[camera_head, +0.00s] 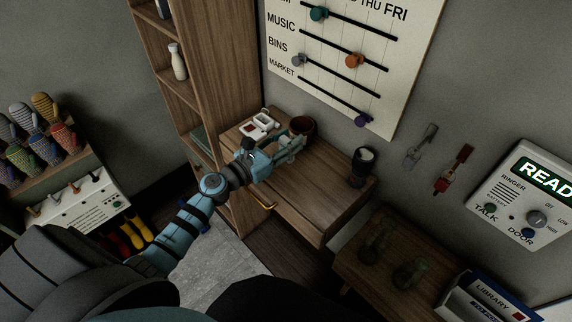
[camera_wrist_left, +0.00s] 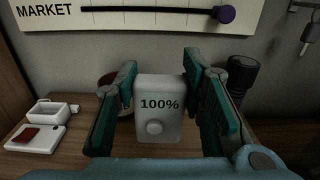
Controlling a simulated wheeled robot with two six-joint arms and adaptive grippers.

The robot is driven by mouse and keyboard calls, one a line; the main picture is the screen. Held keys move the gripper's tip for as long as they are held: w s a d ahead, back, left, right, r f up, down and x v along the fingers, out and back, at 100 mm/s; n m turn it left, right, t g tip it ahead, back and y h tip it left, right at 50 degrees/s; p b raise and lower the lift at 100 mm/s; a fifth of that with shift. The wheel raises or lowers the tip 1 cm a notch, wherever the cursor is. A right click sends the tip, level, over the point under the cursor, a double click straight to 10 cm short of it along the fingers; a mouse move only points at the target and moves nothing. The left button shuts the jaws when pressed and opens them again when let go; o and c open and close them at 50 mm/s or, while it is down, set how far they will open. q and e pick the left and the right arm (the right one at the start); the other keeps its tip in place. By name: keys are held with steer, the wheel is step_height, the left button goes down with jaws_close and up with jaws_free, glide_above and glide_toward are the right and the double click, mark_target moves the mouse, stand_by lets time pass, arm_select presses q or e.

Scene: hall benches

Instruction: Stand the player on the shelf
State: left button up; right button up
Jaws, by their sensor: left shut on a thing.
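The player, taken to be a pale grey box marked 100% with a round knob (camera_wrist_left: 158,92), is upright between the green fingers of my left gripper (camera_head: 290,148) in the left wrist view. The gripper is shut on its sides. In the head view the gripper is over a wooden top with a drawer (camera_head: 325,188), and the player is hard to make out. I cannot tell if its base touches the wood. A tall wooden shelf unit (camera_head: 181,88) stands just left of this top. My right gripper is not in view.
A brown pot (camera_head: 303,125) is behind the gripper. A white open case (camera_wrist_left: 48,112) with a red piece lies left. A dark cylinder (camera_head: 362,166) stands right. A bottle (camera_head: 177,62) is on the tall unit. A slider board (camera_head: 350,60) hangs behind.

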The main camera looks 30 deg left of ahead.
arm_select(q)
step_height(320, 180, down, 9)
steer(key=b, duration=0.4)
steer(key=shift+r, duration=0.15)
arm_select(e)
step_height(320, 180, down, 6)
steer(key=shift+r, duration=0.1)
arm_select(q)
steer(key=o, duration=1.3)
steer(key=shift+c, duration=0.2)
